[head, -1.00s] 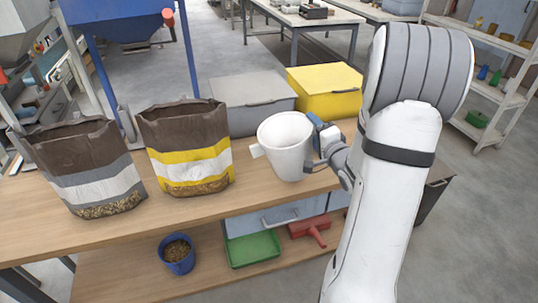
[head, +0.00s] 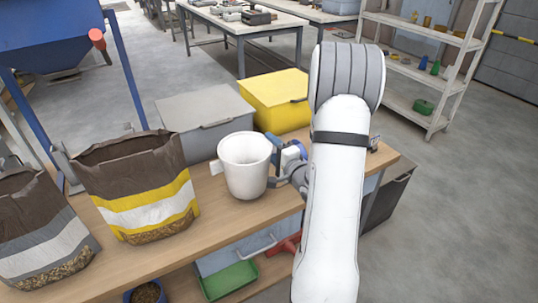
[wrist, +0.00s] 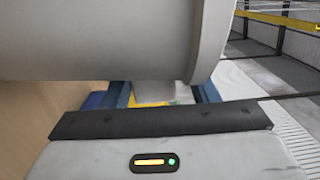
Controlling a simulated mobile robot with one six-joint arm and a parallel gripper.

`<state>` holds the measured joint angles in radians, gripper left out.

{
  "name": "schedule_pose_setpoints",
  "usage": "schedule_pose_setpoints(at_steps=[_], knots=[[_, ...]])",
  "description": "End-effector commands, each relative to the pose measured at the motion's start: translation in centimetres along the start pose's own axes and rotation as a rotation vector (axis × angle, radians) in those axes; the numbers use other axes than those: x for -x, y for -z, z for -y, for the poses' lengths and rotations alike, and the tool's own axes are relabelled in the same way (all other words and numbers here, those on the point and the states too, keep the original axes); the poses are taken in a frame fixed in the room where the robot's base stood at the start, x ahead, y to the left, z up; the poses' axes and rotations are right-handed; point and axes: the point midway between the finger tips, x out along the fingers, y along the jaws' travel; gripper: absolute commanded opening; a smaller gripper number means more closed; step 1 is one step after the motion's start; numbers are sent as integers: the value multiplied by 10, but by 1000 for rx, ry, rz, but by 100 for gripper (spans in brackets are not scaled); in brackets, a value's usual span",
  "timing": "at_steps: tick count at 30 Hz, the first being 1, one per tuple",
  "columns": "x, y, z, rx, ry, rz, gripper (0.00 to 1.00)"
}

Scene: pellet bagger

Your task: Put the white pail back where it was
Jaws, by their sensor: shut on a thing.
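The white pail (head: 246,172) is upright at the right part of the wooden bench, in front of the grey and yellow boxes. A small white tab sticks out on its left side. My gripper (head: 276,160) is at the pail's right side, shut on a part of it. In the wrist view the pail (wrist: 110,40) fills the top, and a pale piece of it shows between the blue fingers of my gripper (wrist: 158,93). The pail's base is at bench-top height or just above; I cannot tell whether it touches.
A yellow-striped pellet bag (head: 140,200) stands left of the pail, and a grey-striped bag (head: 40,235) beyond it. The grey box (head: 205,110) and yellow box (head: 275,100) stand behind. The bench top (head: 225,222) is bare in front of the pail. A green tray (head: 230,280) lies below.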

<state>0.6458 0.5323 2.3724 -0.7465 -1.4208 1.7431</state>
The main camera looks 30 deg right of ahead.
Motion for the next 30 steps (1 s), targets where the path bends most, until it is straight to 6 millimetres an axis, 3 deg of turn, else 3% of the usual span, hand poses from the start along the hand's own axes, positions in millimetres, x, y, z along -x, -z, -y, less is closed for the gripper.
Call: schedule_pose_setpoints(at_steps=[3,16,17,24,30], knots=[[0,0,-16,-2,-1,1,18],[0,-1,-23,0,1,2,18],[0,-1,-22,1,0,2,56],[0,-1,-21,0,0,3,75],[0,-2,-21,0,0,3,76]])
